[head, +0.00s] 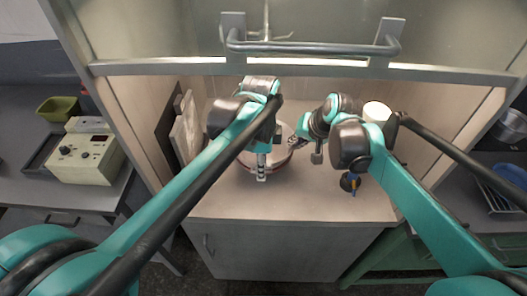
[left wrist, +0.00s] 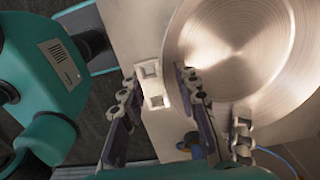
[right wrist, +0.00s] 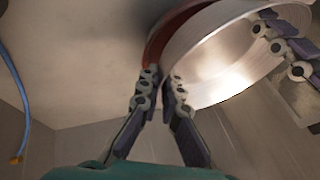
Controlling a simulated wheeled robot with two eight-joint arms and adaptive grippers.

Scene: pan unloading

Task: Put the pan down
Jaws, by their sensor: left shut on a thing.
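The pan (head: 284,157) is round, with a reddish outer wall and a shiny metal inside, in the middle of the wooden bay. My left gripper (head: 262,168) is at its front edge and shut on it. The left wrist view shows the pan's ringed inside (left wrist: 240,50) close by, with a pale fitting (left wrist: 151,84) near the fingers. My right gripper (head: 299,142) is at the pan's right side. In the right wrist view its fingertips (right wrist: 163,80) straddle the pan's rim (right wrist: 170,30); whether they press on it is unclear. The pan's base is hidden.
A white cylinder (head: 377,112) stands at the back right of the bay. A small dark object with blue and orange (head: 351,183) lies on the worktop (head: 300,204) at right. Pale boards (head: 185,130) lean at the left wall. A metal bar (head: 310,46) spans above.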

